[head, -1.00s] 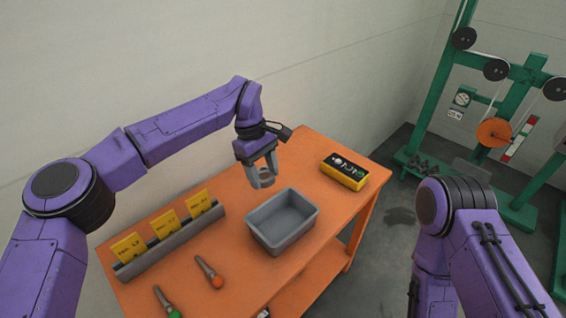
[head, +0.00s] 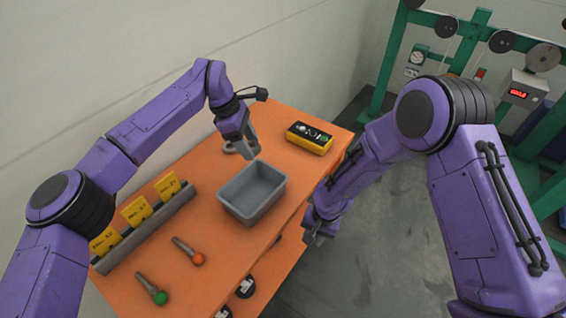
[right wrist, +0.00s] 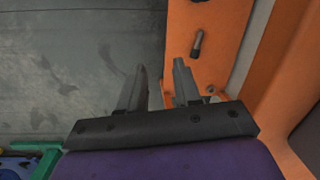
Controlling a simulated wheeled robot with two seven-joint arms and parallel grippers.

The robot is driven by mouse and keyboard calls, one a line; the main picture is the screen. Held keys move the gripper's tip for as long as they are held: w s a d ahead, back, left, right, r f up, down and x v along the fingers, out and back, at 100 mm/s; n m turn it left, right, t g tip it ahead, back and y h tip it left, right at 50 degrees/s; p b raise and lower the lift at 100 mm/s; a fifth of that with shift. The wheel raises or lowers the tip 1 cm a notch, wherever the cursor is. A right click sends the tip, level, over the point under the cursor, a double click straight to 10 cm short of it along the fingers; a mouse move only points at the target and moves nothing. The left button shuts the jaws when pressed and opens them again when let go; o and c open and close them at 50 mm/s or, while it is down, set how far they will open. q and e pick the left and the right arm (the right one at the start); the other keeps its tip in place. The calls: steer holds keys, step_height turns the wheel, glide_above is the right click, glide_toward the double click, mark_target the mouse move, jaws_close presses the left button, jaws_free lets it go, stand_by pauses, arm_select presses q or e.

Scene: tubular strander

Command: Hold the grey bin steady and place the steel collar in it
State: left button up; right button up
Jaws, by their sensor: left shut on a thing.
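The grey bin (head: 233,205) stands on the orange table, its open top facing up and its inside empty. My right gripper (head: 318,238) hangs beside the table's right edge, low and away from the bin. In the right wrist view its two fingers (right wrist: 160,78) stand apart with nothing between them.
A yellow box with dark top (head: 309,138) sits right of the bin. A grey rack (head: 150,225) with yellow cards runs along the left. Two tools, orange-tipped (head: 188,250) and green-tipped (head: 152,288), lie in front. The table (head: 225,265) has a lower shelf.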

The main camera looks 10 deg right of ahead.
steer(key=w+a+r+g+h, duration=0.1)
steer(key=w+r, duration=0.3)
steer(key=r, duration=0.3)
steer(key=w+a+r, duration=0.1)
steer(key=w+r, duration=0.3)
steer(key=r, duration=0.2)
steer(key=m+t, duration=0.2)
steer(key=m, duration=0.1)
glide_toward(282, 196)
steer(key=f, duration=0.7)
steer(key=shift+w+a+f, duration=0.15)
steer(key=shift+w+a, duration=0.2)
steer(key=shift+w, duration=0.05)
jaws_close()
